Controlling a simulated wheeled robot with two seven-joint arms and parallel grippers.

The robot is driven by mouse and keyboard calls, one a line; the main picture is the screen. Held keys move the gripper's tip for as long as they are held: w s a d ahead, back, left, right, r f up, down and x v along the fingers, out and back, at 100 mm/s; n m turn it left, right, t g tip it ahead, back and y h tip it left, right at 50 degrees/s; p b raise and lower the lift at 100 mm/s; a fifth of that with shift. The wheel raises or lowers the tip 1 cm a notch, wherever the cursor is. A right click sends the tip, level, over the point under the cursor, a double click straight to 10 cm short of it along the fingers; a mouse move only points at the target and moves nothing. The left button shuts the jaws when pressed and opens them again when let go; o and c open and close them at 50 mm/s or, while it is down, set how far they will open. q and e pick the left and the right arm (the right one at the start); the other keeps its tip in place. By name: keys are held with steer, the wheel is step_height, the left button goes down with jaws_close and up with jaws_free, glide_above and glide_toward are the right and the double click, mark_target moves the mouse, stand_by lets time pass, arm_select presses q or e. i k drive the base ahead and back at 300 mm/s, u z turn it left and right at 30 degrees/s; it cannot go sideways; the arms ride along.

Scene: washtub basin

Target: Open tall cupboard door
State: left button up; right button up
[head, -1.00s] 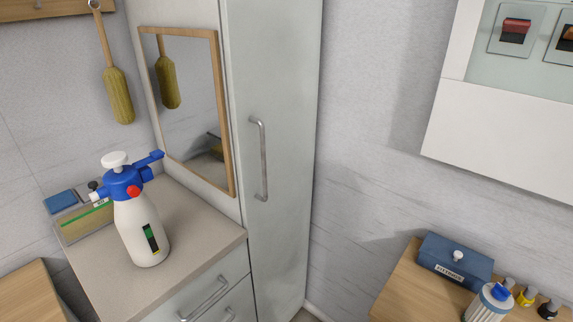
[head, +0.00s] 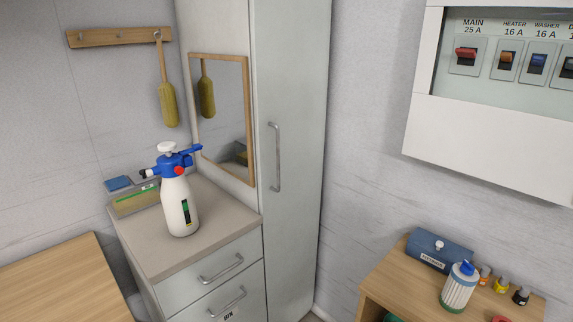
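The tall cupboard door (head: 298,130) is a pale grey-green panel in the middle of the head view, beside a wood-framed mirror. It looks shut, flush with the cabinet. Its vertical metal bar handle (head: 275,157) is on the left side of the door at mid height. Neither of my grippers shows in the head view.
Left of the cupboard, a counter (head: 160,250) over drawers bears a white and blue spray bottle (head: 179,205). A wooden shelf unit (head: 400,282) with a blue box (head: 440,252) stands at right, below a wall-mounted switch panel (head: 490,140). A wooden surface (head: 60,285) is at lower left.

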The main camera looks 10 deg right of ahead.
mark_target(290, 39)
steer(key=u, duration=0.35)
steer(key=i, duration=1.05)
steer(key=z, duration=0.5)
